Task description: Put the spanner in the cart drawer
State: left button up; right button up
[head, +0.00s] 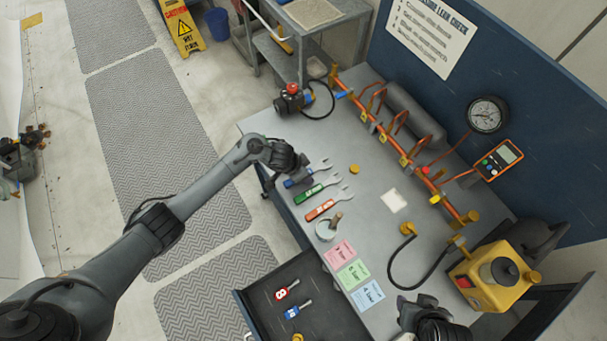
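Several spanners lie side by side on the grey cart top: a blue-handled spanner (311,173), a green-handled spanner (316,191) and a red-handled spanner (324,207). Their open jaws point right. My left gripper (294,174) is at the handle end of the blue spanner and covers part of it. I cannot tell whether its fingers touch or grip the handle. The cart drawer (262,322) is pulled open at the bottom. In it lie a red-tagged item (287,289) and a blue-tagged item (297,310). My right gripper (422,310) is at the bottom right by the cart; its fingers are unclear.
A pot with a brush (326,231) and pink, green and blue cards (353,273) lie between spanners and drawer. A copper pipe manifold (408,158) runs along the back. A yellow pump (492,281) stands right. A black-and-red valve (292,100) sits at the far corner.

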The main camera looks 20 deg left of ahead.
pick_arm(q)
jog(key=shift+c, duration=0.3)
grip_shut()
